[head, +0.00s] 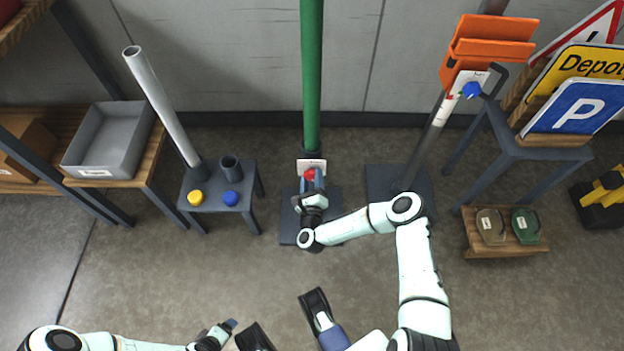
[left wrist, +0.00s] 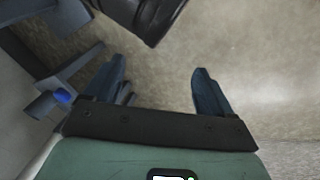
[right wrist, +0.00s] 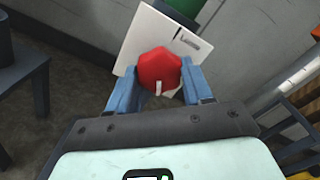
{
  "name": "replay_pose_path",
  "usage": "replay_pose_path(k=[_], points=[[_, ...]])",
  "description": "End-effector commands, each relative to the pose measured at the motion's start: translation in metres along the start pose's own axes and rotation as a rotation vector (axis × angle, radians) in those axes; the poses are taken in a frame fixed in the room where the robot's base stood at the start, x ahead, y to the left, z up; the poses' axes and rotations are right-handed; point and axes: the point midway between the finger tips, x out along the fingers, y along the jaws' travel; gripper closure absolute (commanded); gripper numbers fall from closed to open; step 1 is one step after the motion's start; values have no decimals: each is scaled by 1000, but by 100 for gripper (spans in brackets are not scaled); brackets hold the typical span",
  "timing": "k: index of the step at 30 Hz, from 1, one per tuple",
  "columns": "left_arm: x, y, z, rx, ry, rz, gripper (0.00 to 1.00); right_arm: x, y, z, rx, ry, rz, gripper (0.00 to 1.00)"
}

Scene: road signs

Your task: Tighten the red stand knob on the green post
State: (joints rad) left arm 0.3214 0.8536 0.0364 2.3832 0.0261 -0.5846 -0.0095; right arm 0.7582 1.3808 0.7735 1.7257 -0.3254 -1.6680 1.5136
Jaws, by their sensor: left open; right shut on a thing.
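The green post (head: 312,75) stands upright in a dark stand (head: 290,232) at the middle back. The red knob (head: 309,174) sits low on the stand, in front of a white plate (head: 313,165). In the right wrist view the red knob (right wrist: 159,70) is six-sided with a small white mark, and the white plate (right wrist: 150,35) is behind it. My right gripper (head: 314,182) is shut on the knob, with one blue finger on each side of it. My left gripper (head: 228,328) is open and empty, low at the left, far from the post; its fingers also show in the left wrist view (left wrist: 155,90).
A grey bin (head: 110,140) is further left. A second stand (head: 385,185) with an orange sign and a sign rack (head: 530,150) are at the right.

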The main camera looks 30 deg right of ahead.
Motion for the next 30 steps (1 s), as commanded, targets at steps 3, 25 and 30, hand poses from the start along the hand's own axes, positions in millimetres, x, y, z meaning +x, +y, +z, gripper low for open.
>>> replay_pose_path(k=[3,25,30], points=[[0,0,0,0,1,0,16,0,0,2,5,-3,1,80],[-3,1,2,1,-7,1,16,-8,0,1,1,-1,3,24],[-13,4,12,4,-38,3,16,-38,0,2,2,0,5,24]])
